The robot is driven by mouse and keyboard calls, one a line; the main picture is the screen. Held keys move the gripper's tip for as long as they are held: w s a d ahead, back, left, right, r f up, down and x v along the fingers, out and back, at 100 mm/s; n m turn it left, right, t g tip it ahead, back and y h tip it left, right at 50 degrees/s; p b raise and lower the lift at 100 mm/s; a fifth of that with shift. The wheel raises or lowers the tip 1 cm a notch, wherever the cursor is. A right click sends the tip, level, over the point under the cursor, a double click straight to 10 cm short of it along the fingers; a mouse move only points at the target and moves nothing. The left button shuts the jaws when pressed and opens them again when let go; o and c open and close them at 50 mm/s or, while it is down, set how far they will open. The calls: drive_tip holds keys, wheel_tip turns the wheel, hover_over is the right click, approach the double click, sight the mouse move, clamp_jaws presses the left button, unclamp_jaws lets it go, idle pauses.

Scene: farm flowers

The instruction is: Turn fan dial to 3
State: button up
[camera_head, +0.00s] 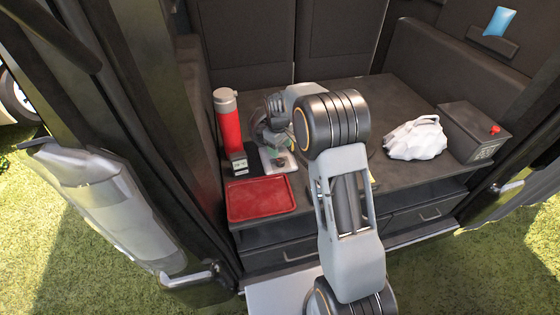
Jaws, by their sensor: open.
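A small light metal plate (291,163) with a dark round knob (280,162) lies on the dark counter, left of my arm's wrist; it may be the fan dial's panel. No numbers or pointer can be read on it. My gripper (268,146) is just above and behind this plate, partly covering it. Its jaws are open, but the fingertips are small and hard to make out. I cannot tell whether they touch the knob. No fan can be clearly made out; my arm hides part of the counter.
A red cylinder (229,128) with a grey top stands close left of my gripper, beside a small dark device (239,166). A red tray (261,212) lies in front. A white bag (414,139) and a dark box (470,135) with a red knob are right. Drawers (420,215) are below.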

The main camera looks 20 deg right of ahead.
sight(281, 161)
wheel_tip(281, 161, down, 8)
drive_tip(key=shift+w+d+r, duration=0.1)
drive_tip(key=shift+d+r, duration=0.05)
drive_tip(key=shift+r, duration=0.1)
drive_tip(key=c, duration=0.9)
drive_tip(key=shift+m, duration=0.6)
drive_tip(key=o, duration=0.9)
wheel_tip(281, 161, up, 14)
drive_tip(key=shift+a, duration=0.35)
